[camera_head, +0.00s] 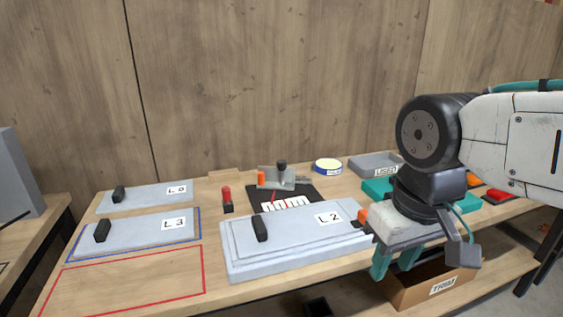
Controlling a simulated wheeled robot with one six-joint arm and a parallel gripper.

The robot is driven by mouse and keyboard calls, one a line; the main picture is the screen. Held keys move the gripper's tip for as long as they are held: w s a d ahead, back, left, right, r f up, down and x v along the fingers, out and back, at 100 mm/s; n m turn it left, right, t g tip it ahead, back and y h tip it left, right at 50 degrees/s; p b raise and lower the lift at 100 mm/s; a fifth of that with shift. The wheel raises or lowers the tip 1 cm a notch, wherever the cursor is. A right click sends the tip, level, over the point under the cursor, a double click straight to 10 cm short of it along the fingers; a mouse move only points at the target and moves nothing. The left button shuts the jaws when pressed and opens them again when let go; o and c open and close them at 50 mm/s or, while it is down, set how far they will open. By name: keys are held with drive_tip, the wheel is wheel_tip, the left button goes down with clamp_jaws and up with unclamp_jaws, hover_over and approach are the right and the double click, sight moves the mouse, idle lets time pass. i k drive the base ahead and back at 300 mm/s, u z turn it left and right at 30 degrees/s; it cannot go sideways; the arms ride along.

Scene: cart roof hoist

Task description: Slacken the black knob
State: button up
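A small black knob (281,163) stands on top of a grey metal fixture (290,178) near the back middle of the bench. The fixture rests at the back edge of a black board (309,196) with a white scale and red marks. An orange part (262,177) sits at the fixture's left end. My gripper (394,264) hangs at the right, near the bench's front edge, with its teal fingers apart and nothing visible between them. It is in front of and to the right of the knob, well clear of it.
Grey plates L0 (151,196), L3 (150,232) and stacked L2 (290,248) carry black handles. A red-topped piece (227,198) stands left of the board. A red outline (203,272) is empty.

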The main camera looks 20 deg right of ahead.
sight(282, 164)
drive_tip(key=z, duration=0.45)
drive_tip(key=i, duration=0.75)
drive_tip(key=u, duration=0.45)
